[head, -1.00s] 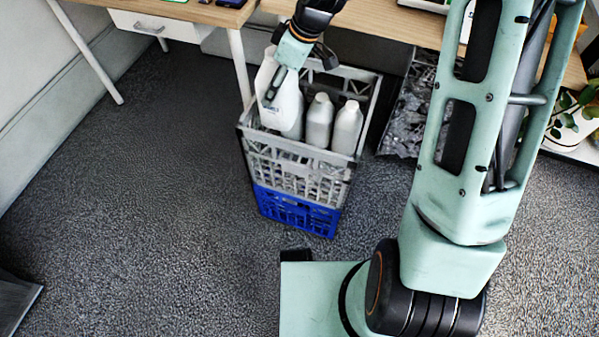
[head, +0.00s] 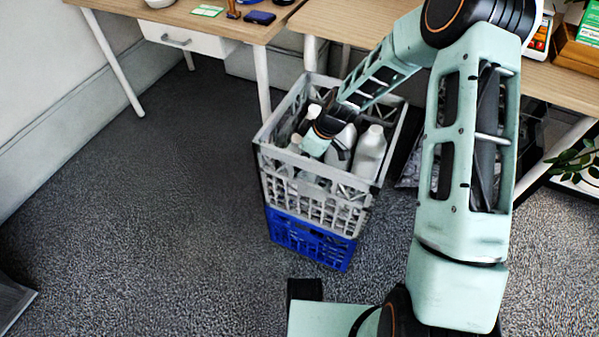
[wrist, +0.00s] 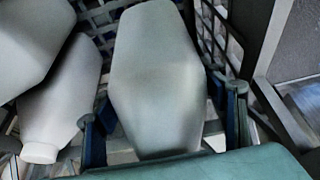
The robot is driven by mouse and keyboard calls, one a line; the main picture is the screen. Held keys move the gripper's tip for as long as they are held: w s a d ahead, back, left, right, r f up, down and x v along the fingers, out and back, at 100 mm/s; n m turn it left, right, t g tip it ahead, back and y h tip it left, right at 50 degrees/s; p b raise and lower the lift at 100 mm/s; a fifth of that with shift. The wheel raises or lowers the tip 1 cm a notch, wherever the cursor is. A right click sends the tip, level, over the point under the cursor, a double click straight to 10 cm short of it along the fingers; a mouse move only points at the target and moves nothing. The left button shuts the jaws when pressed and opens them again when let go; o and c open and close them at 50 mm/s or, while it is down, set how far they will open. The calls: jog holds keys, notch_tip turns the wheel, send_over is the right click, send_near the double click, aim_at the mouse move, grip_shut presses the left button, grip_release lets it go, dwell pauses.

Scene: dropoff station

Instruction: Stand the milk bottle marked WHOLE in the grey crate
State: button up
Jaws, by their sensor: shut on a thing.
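My gripper (head: 314,148) reaches down into the grey crate (head: 352,181) in the head view, on its left side. In the wrist view my gripper (wrist: 166,125) has one dark finger on each side of a whitish milk bottle (wrist: 155,75) and is shut on it. In the head view my gripper and arm cover much of this bottle. No WHOLE marking is readable on it. Two pale bottles stand at the right in the crate, one near the middle (head: 342,146) and one further right (head: 370,150). Other whitish bottle parts show beside my gripper.
The grey crate sits on a blue crate (head: 312,245) on the carpet. A wooden desk (head: 330,22) stands right behind, its white leg (head: 262,85) near the crate. A plant (head: 580,160) is at the right. Open carpet lies to the left.

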jog(key=shift+f+b, duration=0.65)
jog(key=shift+f, duration=1.6)
jog(key=shift+f, duration=0.2)
jog(key=o, duration=0.8)
jog(key=shift+o, duration=0.2)
jog(key=shift+r, duration=0.1)
jog(key=shift+r, duration=0.1)
jog(key=shift+r, duration=0.35)
jog(key=p+v, duration=0.4)
jog(key=v, duration=0.7)
jog(key=shift+r, duration=0.2)
jog(key=shift+s+d+r, duration=0.1)
jog(key=shift+s, duration=0.05)
